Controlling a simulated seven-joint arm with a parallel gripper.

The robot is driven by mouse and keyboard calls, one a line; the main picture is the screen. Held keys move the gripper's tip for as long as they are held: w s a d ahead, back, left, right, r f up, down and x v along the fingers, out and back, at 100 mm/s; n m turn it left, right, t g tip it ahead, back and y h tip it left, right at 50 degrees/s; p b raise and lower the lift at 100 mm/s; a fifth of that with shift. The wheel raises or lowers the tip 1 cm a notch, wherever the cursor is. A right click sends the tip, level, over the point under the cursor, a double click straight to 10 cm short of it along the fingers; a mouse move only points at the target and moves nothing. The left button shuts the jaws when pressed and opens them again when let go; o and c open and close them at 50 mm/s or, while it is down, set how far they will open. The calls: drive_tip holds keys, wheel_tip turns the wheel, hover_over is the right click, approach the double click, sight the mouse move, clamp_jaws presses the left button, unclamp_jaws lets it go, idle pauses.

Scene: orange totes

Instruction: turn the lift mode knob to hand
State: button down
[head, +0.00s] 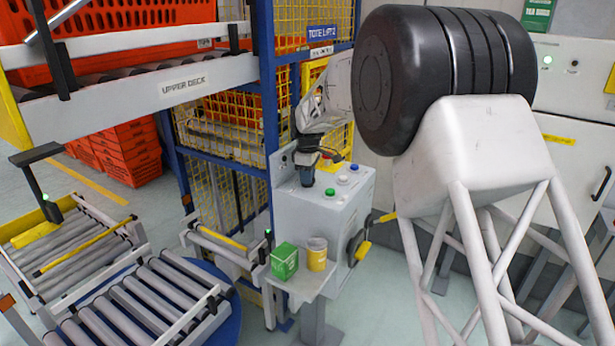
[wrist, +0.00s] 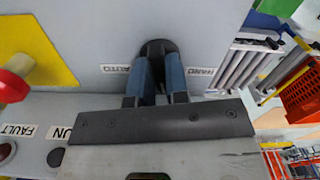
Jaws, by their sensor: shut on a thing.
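The lift mode knob (wrist: 157,47) is a black round knob on the grey control box (head: 325,220). In the wrist view, my gripper (wrist: 160,78) reaches it with two dark blue fingers and is shut on it. The AUTO label (wrist: 115,68) is left of the knob and the HAND label (wrist: 201,72) is right of it. The fingers cover most of the knob's grip, so I cannot tell which label it points at. In the head view, my gripper (head: 308,178) comes down on the box's upper left, hiding the knob.
A red mushroom button (wrist: 15,86) on a yellow plate stands near the knob. A green button (head: 330,191) and other buttons are on the box top. A green carton (head: 284,262) and yellow tin (head: 317,255) stand on its shelf. A blue-and-yellow cage (head: 268,130) is behind.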

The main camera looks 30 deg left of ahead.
drive_tip(key=n, duration=0.6)
drive_tip(key=shift+r, duration=0.1)
drive_tip(key=shift+n, duration=0.3)
drive_tip(key=c, duration=1.1)
unclamp_jaws()
drive_tip(key=shift+r, duration=3.85)
